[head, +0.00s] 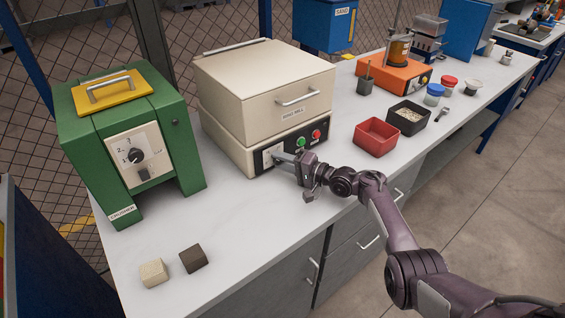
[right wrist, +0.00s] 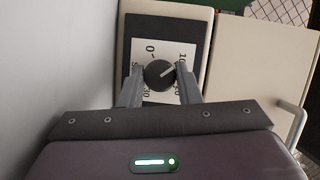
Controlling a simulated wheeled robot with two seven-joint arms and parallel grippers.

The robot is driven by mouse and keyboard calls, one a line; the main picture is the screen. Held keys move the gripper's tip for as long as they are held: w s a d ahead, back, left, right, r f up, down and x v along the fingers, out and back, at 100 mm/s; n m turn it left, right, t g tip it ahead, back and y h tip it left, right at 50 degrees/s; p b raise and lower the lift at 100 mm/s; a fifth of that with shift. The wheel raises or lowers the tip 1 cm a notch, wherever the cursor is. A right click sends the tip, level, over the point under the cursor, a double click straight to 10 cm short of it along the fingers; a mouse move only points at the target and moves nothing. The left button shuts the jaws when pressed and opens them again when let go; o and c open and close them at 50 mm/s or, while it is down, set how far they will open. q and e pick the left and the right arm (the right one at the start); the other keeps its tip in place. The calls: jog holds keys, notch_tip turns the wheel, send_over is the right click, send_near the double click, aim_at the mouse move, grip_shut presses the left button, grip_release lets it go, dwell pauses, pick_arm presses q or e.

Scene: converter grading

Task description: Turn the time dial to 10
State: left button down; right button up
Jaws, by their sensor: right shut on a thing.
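The cream ring mill (head: 235,85) stands on the bench, with a dark control panel at its lower front. Its black round time dial (right wrist: 160,73) sits on a white scale plate in the right wrist view, where the scale appears turned on its side. The dial's white mark points up and right, toward the side where the 10 is printed. My right gripper (right wrist: 160,82) is shut on the dial, one finger on each side. In the head view my right gripper (head: 284,158) reaches the panel and hides most of the dial. My left gripper is not in view.
A green crusher (head: 80,125) with its own dial (head: 136,156) stands at left. Two small blocks (head: 193,258) lie in front. A red bin (head: 376,138) and a black bin (head: 408,117) stand right of my gripper. Green and red buttons (head: 316,134) sit beside the dial.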

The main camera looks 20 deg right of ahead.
dwell(0.4)
jog(key=o, duration=1)
jog(key=shift+c, duration=0.2)
jog(key=v, duration=0.8)
